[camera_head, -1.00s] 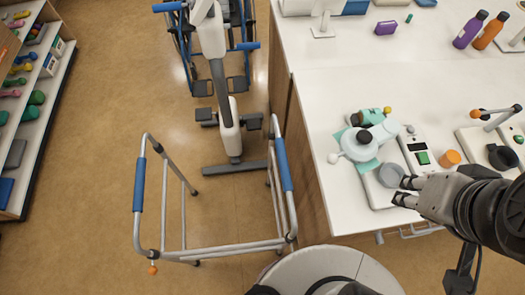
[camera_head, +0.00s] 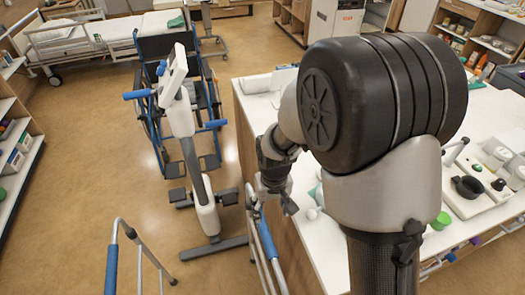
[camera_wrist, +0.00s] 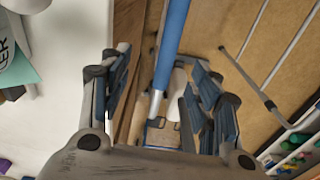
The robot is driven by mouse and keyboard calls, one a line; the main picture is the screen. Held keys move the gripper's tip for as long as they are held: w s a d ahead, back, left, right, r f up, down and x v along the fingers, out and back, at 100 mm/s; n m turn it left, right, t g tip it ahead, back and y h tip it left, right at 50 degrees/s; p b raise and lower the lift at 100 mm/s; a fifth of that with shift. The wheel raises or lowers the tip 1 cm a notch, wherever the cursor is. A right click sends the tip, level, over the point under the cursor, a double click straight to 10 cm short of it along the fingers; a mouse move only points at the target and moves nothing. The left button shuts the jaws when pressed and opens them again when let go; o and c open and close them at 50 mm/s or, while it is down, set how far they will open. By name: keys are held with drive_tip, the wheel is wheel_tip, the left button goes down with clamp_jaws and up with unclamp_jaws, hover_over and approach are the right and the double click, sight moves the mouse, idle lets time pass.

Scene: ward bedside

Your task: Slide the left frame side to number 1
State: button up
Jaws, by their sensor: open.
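The walking frame stands on the floor at the lower left of the head view. Its left side (camera_head: 118,245) is a grey tube with a blue grip; its right side (camera_head: 263,240), also blue-gripped, is beside the counter. My gripper (camera_head: 276,198) is just above the right side's upper end. In the wrist view my gripper (camera_wrist: 160,78) is open, with a blue grip (camera_wrist: 170,45) showing between its fingers; I cannot tell whether it touches. Grey frame tubes (camera_wrist: 248,75) show at the right there. The frame's lower parts are cut off in the head view. No number 1 is readable.
The white counter (camera_head: 310,245) with several items is close on the right. A grey-white stand (camera_head: 205,205) and a blue wheelchair (camera_head: 165,50) are beyond the frame. A bed (camera_head: 75,40) is at the back left. Floor left of the frame is clear.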

hover_over(264, 229)
drive_tip(key=shift+g, duration=0.3)
wheel_tip(264, 229, down, 7)
drive_tip(key=shift+f, duration=0.2)
wheel_tip(264, 229, down, 7)
drive_tip(key=b, duration=0.5)
drive_tip(key=shift+r, duration=0.1)
drive_tip(key=c, duration=1.2)
drive_tip(key=shift+f+b, duration=0.85)
drive_tip(key=shift+f, duration=0.4)
drive_tip(key=shift+c, duration=0.2)
